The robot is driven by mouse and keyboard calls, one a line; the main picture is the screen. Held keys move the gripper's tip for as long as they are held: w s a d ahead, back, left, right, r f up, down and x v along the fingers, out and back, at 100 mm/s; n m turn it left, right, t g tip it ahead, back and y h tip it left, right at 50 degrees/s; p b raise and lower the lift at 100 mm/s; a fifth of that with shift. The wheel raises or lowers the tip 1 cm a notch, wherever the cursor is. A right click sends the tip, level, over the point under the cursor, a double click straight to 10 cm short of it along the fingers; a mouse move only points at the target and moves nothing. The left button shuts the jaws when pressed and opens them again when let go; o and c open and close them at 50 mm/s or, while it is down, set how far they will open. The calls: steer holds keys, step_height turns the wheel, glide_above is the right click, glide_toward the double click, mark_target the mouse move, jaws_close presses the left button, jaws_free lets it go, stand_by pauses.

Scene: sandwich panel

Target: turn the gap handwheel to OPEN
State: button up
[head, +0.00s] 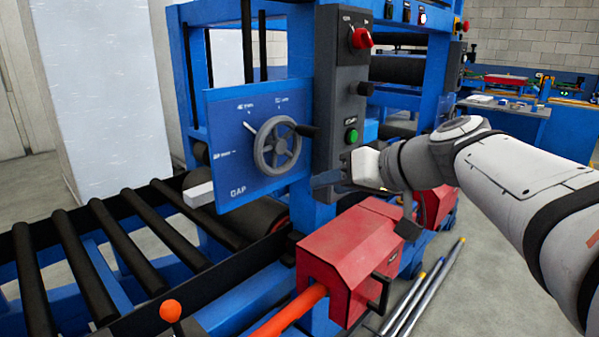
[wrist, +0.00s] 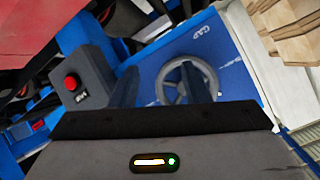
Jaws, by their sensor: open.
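The gap handwheel (head: 279,148) is a grey spoked wheel on a blue panel (head: 225,125) marked GAP. A black knob (head: 307,131) sticks out at its upper right. A short white pointer (head: 248,127) is at the wheel's upper left, between the left and upper-left labels. The labels are too small to read surely. My gripper (head: 318,182) is open and empty, to the lower right of the wheel and apart from it. In the wrist view the handwheel (wrist: 211,82) shows behind my right finger, which hides part of it.
A dark control box (head: 340,90) with a red selector (head: 361,38) and a green button (head: 351,136) stands just right of the panel. A red housing (head: 350,250) sits below my gripper. Black rollers (head: 125,240) run along the left. The wrist view shows a red button (wrist: 71,83).

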mark_target(318, 134)
steer(key=w+r+n+t+y+b, duration=0.1)
steer(key=r+b, duration=0.1)
steer(key=w+d+r+n+t+y+b, duration=0.1)
steer(key=w+b, duration=0.1)
steer(key=b, duration=0.1)
steer(key=w+r+n+t+y+b, duration=0.1)
steer(key=r+t+y+b, duration=0.1)
steer(key=shift+w+d+r+b, duration=0.3)
steer(key=shift+w+a+r, duration=0.15)
steer(key=x, duration=0.7)
steer(key=shift+w, duration=0.1)
